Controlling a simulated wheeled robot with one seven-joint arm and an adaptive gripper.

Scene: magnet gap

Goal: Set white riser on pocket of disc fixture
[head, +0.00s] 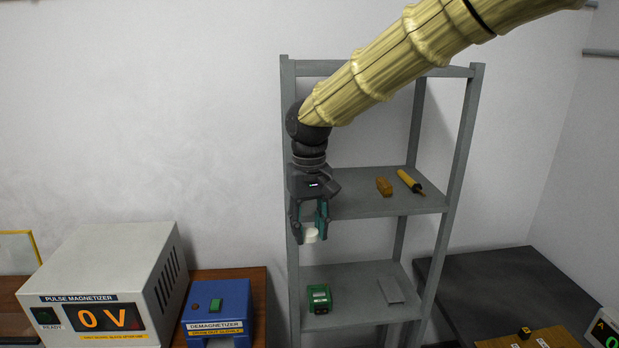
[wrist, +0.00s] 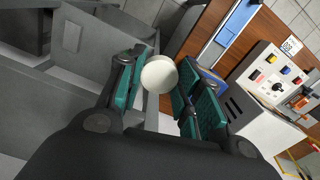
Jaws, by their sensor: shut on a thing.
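The white riser (head: 311,235) is a small pale round piece held between the fingertips of my gripper (head: 313,226). In the wrist view the riser (wrist: 159,74) shows as a white disc-like top between the teal finger pads of my gripper (wrist: 157,80). My gripper points down and holds the riser in the air in front of the grey shelf unit, above its lower shelf. I cannot make out the disc fixture or its pocket in either view.
The grey shelf unit (head: 375,267) holds a green device (head: 319,298), a grey plate (head: 390,290), a brown block (head: 384,186) and a yellow-handled tool (head: 410,181). Left are a blue demagnetizer (head: 217,310) and a pulse magnetizer (head: 110,285). A dark table (head: 500,290) stands right.

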